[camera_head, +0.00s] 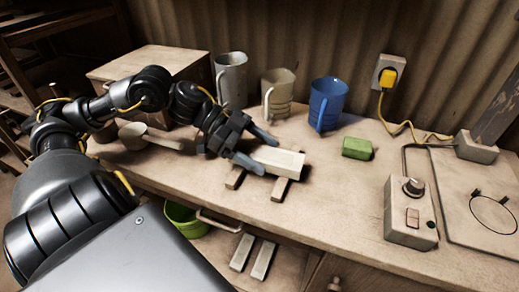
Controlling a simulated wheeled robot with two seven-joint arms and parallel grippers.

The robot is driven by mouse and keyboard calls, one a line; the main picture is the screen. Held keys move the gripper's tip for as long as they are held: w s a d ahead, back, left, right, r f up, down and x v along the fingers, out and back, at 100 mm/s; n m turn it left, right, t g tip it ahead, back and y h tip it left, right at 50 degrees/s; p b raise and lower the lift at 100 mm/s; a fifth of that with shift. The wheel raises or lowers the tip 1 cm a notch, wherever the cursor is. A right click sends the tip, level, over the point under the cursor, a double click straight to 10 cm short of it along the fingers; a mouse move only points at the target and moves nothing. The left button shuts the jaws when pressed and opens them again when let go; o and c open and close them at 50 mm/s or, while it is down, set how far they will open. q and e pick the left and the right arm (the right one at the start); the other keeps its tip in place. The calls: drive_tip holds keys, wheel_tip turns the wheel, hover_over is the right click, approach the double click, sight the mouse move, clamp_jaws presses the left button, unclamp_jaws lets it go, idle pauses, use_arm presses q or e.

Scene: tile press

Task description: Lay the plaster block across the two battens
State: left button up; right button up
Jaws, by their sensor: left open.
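The plaster block (278,161) is a pale cream bar on the worktop. It lies across the two wooden battens, the left batten (235,178) and the right batten (281,189), whose front ends stick out beneath it. My left gripper (257,152) is open, with its dark fingers at the left end of the block, one on the far side and one on the near side. I cannot tell whether the fingers touch the block. The rear parts of the battens are hidden by the block and my gripper. My right gripper is not in view.
Behind stand a grey mug (232,78), a beige mug (278,92) and a blue mug (327,103). The front worktop right of the battens is clear.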

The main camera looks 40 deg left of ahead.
sight(245, 149)
use_arm(q)
drive_tip(key=shift+r, duration=0.35)
drive_tip(key=shift+a, duration=0.2)
drive_tip(key=shift+s+a+r, duration=0.15)
drive_tip(key=shift+a, duration=0.1)
drive_tip(key=shift+s+a+r, duration=0.1)
drive_tip(key=shift+a+r, duration=0.1)
drive_tip(key=shift+a, duration=0.1)
drive_tip(key=shift+v, duration=1.2)
drive_tip(key=v, duration=0.8)
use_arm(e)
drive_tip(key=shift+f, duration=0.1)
